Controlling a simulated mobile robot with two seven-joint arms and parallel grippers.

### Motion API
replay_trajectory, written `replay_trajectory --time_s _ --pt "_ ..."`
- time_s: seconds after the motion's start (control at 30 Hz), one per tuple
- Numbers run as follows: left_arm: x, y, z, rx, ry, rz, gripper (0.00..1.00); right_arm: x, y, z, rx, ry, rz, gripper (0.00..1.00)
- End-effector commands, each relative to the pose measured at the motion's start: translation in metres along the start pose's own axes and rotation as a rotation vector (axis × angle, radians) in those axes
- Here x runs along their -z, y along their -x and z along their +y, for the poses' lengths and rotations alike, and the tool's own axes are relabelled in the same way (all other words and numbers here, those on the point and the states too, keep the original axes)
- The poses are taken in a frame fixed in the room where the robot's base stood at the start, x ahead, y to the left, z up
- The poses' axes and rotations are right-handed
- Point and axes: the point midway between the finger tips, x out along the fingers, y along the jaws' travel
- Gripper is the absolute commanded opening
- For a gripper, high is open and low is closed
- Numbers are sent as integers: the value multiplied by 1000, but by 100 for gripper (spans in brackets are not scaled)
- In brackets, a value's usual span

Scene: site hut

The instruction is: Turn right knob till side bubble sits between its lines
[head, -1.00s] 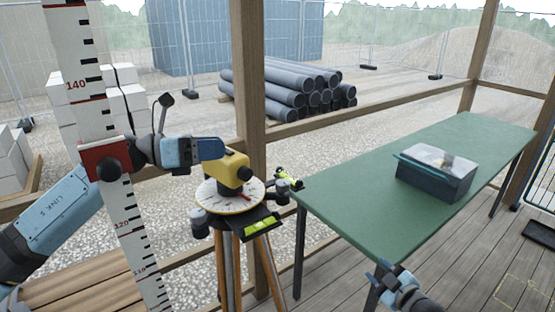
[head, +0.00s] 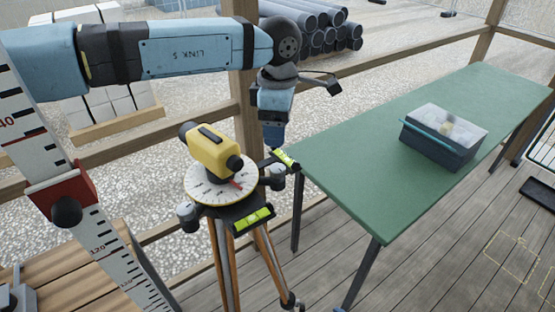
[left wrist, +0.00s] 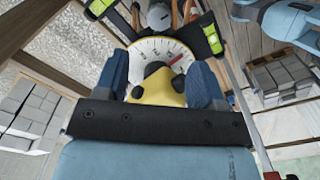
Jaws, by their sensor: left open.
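The yellow level (head: 208,150) stands on a white dial on a wooden tripod. The right knob (head: 273,178) is grey, at the right of the dial; it also shows in the left wrist view (left wrist: 160,17). The side vial (head: 285,158) is green, beside that knob; its bubble is too small to judge against the lines. A front vial (head: 253,219) faces me. My left gripper (head: 272,138) points down at the level's back right, apart from the knob. Its fingers (left wrist: 158,75) are open, with the yellow level in view between them. My right gripper is out of view.
A left knob (head: 187,213) sits at the dial's other side. A green table (head: 350,185) with a lidded box (head: 440,150) is at right. A wooden post (head: 243,100) rises behind the level.

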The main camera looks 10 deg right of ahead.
Motion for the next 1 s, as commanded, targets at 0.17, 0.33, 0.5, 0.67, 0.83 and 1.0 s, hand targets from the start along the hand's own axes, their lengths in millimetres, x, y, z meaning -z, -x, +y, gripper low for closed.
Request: replay_trajectory --time_s 0.17,0.33,0.5,0.67,0.83,1.0 --pt "-1 -39 -1 4 0 -1 63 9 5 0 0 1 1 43" --pt "-1 -72 -1 4 0 -2 63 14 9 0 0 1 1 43" --pt "0 -94 0 1 1 -2 63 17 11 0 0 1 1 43" --pt "0 -104 0 1 0 -3 63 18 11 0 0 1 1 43" --pt "0 -105 0 0 0 -3 63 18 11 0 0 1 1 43" --pt "-1 -105 0 0 0 -3 47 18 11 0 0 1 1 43"
